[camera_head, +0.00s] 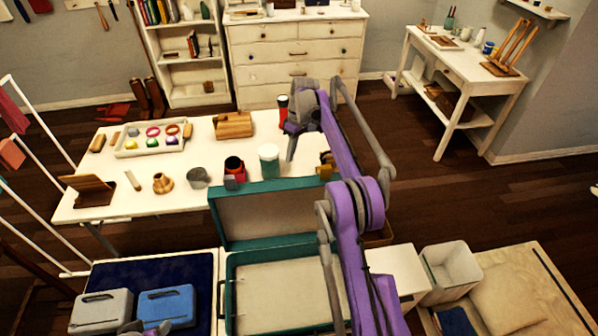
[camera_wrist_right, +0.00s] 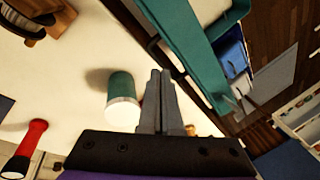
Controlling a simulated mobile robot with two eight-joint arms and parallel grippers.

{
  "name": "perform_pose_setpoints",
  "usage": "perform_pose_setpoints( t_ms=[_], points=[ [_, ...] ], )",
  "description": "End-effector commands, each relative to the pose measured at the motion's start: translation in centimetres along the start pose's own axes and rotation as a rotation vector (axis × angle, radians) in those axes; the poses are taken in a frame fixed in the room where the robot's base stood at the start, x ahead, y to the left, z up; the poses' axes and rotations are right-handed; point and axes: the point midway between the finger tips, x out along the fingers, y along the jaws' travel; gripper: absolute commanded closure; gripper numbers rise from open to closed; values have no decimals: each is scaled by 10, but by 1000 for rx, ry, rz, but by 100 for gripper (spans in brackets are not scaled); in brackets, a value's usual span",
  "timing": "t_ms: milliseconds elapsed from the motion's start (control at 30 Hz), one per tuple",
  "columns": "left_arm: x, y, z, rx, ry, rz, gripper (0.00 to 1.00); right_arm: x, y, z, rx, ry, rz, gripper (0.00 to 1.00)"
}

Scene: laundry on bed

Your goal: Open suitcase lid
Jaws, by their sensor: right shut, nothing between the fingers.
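The teal suitcase (camera_head: 231,290) lies in front of the white table with its beige inside showing. Its lid (camera_head: 275,218) stands raised at the back, its inner side facing me. The lid's teal edge also shows in the right wrist view (camera_wrist_right: 190,45). My right gripper (camera_head: 291,154) is beyond the lid, above the table, apart from the lid. Its fingers are shut and empty in the right wrist view (camera_wrist_right: 160,75). A small part of my left gripper (camera_head: 145,328) shows at the bottom edge; its fingers cannot be made out.
A green-and-white jar (camera_head: 269,161), a dark red mug (camera_head: 234,167) and a grey cup (camera_head: 198,178) stand on the table (camera_head: 110,208) behind the lid. A white bin (camera_head: 452,266) stands right.

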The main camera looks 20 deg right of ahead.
Motion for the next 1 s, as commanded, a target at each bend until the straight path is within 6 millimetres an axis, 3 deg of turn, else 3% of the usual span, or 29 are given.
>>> perform_pose_setpoints(
  t_ms=[33, 300, 600, 767, 1000],
  points=[
    [6, 0, 9, 0, -10, 0, 50, 0, -1, 5, 96, 8, 51, 100],
    [19, 0, 27, 0, -27, 0, 50, -30, 1, 20, 570, 166, 296, 100],
    [23, 0, 32, 0, -32, 0, 50, -45, 1, 26, 763, 282, 376, 100],
    [23, 0, 32, 0, -32, 0, 50, -30, 8, 24, 766, 284, 377, 100],
    [23, 0, 33, 0, -32, 0, 50, 14, 29, 19, 765, 283, 375, 100]
  ],
)
